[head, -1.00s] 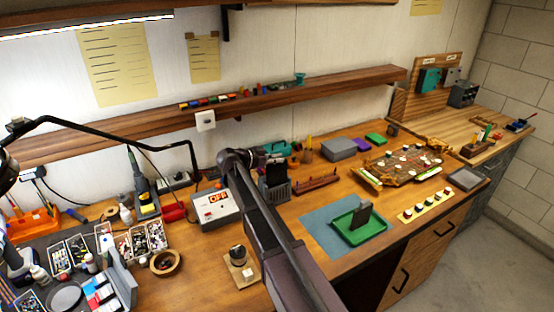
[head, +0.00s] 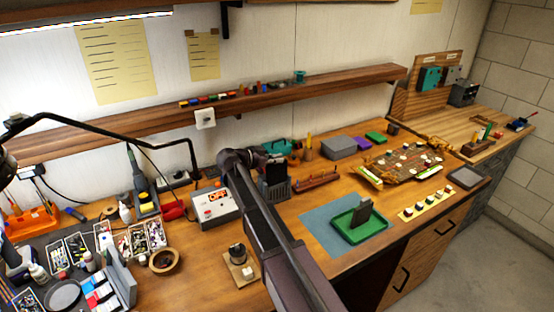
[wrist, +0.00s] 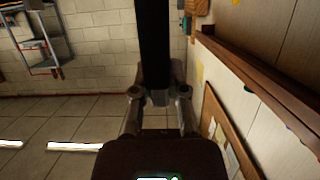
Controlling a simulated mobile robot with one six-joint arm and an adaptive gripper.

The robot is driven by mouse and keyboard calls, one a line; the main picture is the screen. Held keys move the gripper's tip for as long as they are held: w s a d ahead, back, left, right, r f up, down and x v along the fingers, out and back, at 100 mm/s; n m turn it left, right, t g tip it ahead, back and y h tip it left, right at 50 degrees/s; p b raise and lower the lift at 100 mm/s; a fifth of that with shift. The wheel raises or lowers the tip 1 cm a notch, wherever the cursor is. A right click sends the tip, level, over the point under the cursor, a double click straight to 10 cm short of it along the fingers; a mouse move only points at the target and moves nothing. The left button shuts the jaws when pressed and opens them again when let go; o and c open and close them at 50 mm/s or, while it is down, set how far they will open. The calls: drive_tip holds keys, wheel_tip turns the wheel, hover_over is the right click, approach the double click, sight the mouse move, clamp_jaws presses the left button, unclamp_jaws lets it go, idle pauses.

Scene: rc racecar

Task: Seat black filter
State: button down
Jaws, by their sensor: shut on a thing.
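My gripper (head: 268,160) is shut on the black filter (head: 275,174), a flat dark plate, at the back middle of the bench. The filter hangs below the fingers, just above or in a grey slotted stand (head: 278,191). I cannot tell how deep its lower edge sits. In the wrist view, the fingertips (wrist: 160,94) grip one end of the filter (wrist: 154,40), which runs out of frame at the top. A second dark plate (head: 363,213) stands upright in a green tray (head: 346,233) at the right.
A brown rack (head: 317,179) stands right of the slotted stand. A meter box reading OFF (head: 210,209) stands to the left. A wooden shelf (head: 300,89) runs along the wall above. Open bench and a blue mat (head: 315,222) lie in front.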

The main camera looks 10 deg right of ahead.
sight(277, 183)
drive_tip(key=shift+f+b, duration=3.05)
drive_tip(key=shift+f, duration=0.05)
idle(0.4)
drive_tip(key=c, duration=0.6)
unclamp_jaws()
